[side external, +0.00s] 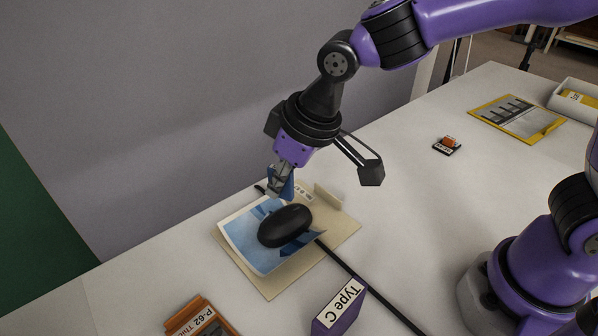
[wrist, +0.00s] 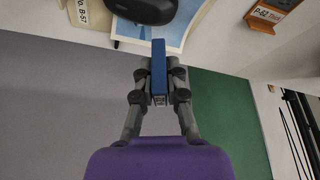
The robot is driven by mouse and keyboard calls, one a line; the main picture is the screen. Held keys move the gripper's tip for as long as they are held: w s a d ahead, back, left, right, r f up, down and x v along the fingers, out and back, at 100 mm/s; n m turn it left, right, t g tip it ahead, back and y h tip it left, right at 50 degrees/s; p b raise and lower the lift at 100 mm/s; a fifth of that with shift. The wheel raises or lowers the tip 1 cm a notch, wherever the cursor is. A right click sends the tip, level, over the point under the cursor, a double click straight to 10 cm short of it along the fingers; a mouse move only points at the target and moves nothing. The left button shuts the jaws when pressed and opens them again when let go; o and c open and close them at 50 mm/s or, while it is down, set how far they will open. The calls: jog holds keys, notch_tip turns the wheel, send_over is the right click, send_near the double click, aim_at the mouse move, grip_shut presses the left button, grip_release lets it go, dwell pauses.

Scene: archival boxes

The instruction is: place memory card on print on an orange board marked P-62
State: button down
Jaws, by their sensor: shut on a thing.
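My gripper (side external: 281,182) is shut on a thin blue piece (side external: 287,187), which looks like the memory card. In the wrist view, the blue piece (wrist: 158,62) stands out edge-on between the fingertips (wrist: 159,84). The gripper hangs above the back edge of a beige board. The orange board marked P-62 (side external: 183,309) is at the bottom left of the side view, cut off by the frame edge. A dark print (side external: 211,326) shows partly on it. The orange board is also at the top right of the wrist view (wrist: 252,15), apart from the gripper.
A black mouse (side external: 285,226) lies on a blue print (side external: 243,232) on the beige board (side external: 341,232). A black cable runs beside a purple Type C block (side external: 338,311). A small black and orange item (side external: 447,146) and a yellow board (side external: 548,132) lie farther right.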

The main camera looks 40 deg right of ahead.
jog(key=s+a+n+g+y, duration=0.35)
jog(key=s+a+n, duration=0.95)
jog(key=s+a, duration=0.5)
send_over(200, 331)
jog(key=s, duration=0.2)
jog(key=shift+g+h, duration=0.25)
jog(key=shift+h, duration=0.1)
jog(key=f, duration=0.6)
jog(key=shift+w+f, duration=0.2)
jog(key=shift+f, duration=2)
jog(key=shift+f, duration=0.15)
jog(key=c, duration=0.9)
grip_release()
jog(key=shift+c, duration=0.2)
